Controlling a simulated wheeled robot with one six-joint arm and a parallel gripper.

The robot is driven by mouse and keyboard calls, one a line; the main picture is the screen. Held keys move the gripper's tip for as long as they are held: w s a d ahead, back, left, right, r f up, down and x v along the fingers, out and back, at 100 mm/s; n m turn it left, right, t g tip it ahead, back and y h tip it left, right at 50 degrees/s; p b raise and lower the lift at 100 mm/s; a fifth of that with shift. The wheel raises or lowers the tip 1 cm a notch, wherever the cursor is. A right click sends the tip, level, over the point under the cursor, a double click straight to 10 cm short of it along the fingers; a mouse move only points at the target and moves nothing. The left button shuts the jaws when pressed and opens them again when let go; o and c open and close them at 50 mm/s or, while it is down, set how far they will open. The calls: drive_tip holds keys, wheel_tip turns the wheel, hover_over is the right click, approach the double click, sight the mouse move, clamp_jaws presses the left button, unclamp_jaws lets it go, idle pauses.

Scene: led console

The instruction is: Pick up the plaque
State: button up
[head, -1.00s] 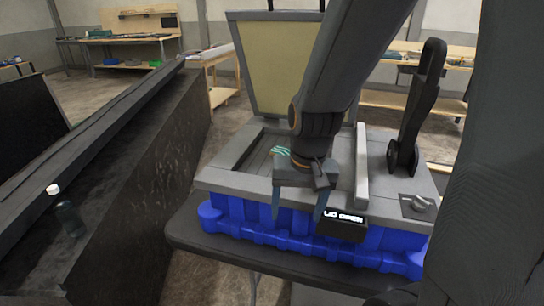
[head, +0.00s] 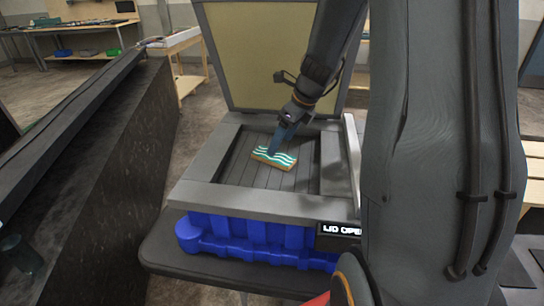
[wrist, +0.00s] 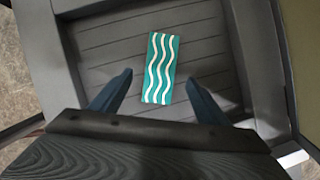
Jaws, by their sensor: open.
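The plaque (head: 274,157) is a small flat block, teal with white wavy lines and a wooden-brown edge. It lies flat on the slatted floor of the grey console tray (head: 197,194). In the wrist view the plaque (wrist: 160,68) lies beyond and between my two open blue fingertips. My gripper (head: 275,150) is above the plaque in the head view, fingers pointing down. In the wrist view my gripper (wrist: 158,82) is open and empty, with a finger on either side of the plaque's line. Whether the fingers touch the plaque cannot be told.
The console's lid (head: 255,60) stands open behind the tray. Raised grey rims surround the tray. A display (head: 340,230) on the front reads "LID OPEN". A blue base (head: 255,235) sits under it on a dark table (head: 185,258). A dark bench (head: 95,170) stands at left.

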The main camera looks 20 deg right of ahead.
sight(276, 156)
drive_tip(key=shift+p+x, duration=0.6)
drive_tip(key=shift+x, duration=2.35)
drive_tip(key=shift+c, duration=0.5)
drive_tip(key=c, duration=1.2)
drive_tip(key=shift+r, duration=0.1)
